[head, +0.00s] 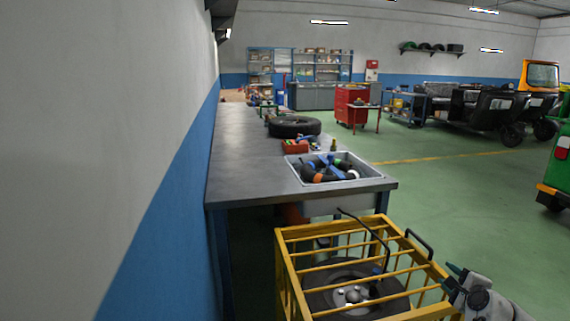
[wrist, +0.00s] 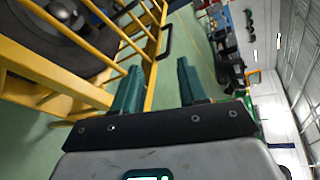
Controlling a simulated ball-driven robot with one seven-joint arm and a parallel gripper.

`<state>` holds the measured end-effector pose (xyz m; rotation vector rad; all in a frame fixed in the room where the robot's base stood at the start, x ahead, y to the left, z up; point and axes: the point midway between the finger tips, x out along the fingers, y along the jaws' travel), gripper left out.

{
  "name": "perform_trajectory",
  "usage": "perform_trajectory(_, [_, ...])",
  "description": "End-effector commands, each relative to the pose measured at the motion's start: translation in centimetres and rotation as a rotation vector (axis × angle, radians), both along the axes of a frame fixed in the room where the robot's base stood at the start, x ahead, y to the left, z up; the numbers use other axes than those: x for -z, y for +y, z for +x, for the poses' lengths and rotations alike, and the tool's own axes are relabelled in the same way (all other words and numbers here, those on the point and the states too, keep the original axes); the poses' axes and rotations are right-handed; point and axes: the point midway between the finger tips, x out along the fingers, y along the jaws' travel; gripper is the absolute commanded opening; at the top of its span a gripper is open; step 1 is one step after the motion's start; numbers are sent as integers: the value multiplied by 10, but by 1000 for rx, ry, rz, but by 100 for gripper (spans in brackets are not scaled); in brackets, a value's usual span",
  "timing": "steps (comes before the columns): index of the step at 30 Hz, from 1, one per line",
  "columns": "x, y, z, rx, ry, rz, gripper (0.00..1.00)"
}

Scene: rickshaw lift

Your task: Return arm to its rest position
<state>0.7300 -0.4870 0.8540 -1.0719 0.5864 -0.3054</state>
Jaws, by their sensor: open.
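My gripper (wrist: 158,92) shows in the wrist view with its two green fingers spread apart and nothing between them. In the head view my gripper (head: 452,276) is at the lower right, beside the right side of a yellow cage (head: 287,262). The same yellow cage (wrist: 58,68) fills the upper left of the wrist view, and its bars pass close behind the left finger. I cannot tell whether the finger touches them. A wheel with a dark tyre (head: 318,297) lies inside the cage.
A long grey workbench (head: 240,160) runs along the left wall. It holds a sink-like tray (head: 368,179) with several items and a black tyre (head: 294,126). A red tool cabinet (head: 351,104) and rickshaws (head: 490,105) stand farther back. Green floor (head: 450,185) is open to the right.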

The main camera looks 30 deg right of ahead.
Motion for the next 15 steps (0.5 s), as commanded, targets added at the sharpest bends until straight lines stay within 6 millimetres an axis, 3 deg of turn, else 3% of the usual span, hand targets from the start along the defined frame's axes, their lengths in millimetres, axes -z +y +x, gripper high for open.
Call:
perform_trajectory(8, [49,65,7,-229,275,-161,42])
perform_trajectory(11, [72,99,6,-354,401,-245,42])
perform_trajectory(15, [119,167,-7,-615,635,-408,42])
